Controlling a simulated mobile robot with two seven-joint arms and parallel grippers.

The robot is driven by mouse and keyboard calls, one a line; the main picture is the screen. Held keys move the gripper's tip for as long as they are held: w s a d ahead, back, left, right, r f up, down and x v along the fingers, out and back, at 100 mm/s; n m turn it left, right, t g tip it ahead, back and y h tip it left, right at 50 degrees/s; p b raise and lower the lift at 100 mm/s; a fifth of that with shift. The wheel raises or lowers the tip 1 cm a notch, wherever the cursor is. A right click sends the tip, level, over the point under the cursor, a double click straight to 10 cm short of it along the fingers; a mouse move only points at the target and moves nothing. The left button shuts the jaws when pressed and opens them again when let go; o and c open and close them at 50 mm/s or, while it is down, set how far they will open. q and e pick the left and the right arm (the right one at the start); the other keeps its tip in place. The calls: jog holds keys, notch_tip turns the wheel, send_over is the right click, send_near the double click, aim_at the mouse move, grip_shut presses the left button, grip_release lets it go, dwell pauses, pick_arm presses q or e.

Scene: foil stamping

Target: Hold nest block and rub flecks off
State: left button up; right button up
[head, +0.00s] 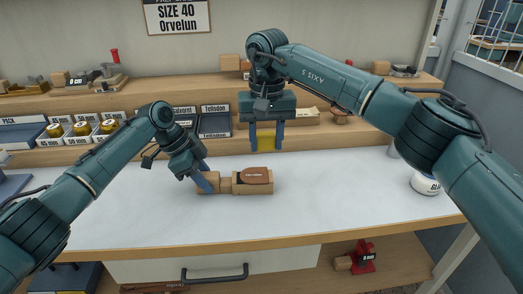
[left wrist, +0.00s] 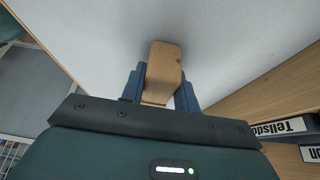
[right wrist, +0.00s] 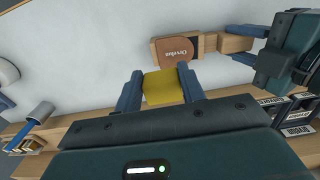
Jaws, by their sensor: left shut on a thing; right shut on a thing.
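The wooden nest block (head: 265,188) lies on the white bench top, with a brown leather piece (head: 257,175) bearing small lettering set in its wider right end. Flecks are too small to make out. My left gripper (head: 206,183) is shut on the block's narrower left end; the left wrist view shows that wooden end (left wrist: 163,65) between the fingers. My right gripper (head: 266,143) is shut on a yellow pad (right wrist: 163,87) and holds it above the bench, behind the nest block and apart from it. The leather piece also shows in the right wrist view (right wrist: 174,50).
A white tub (head: 425,184) stands at the right.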

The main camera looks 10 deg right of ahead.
pick_arm(q)
jog(key=o, duration=1.1)
jog(key=shift+c, duration=0.2)
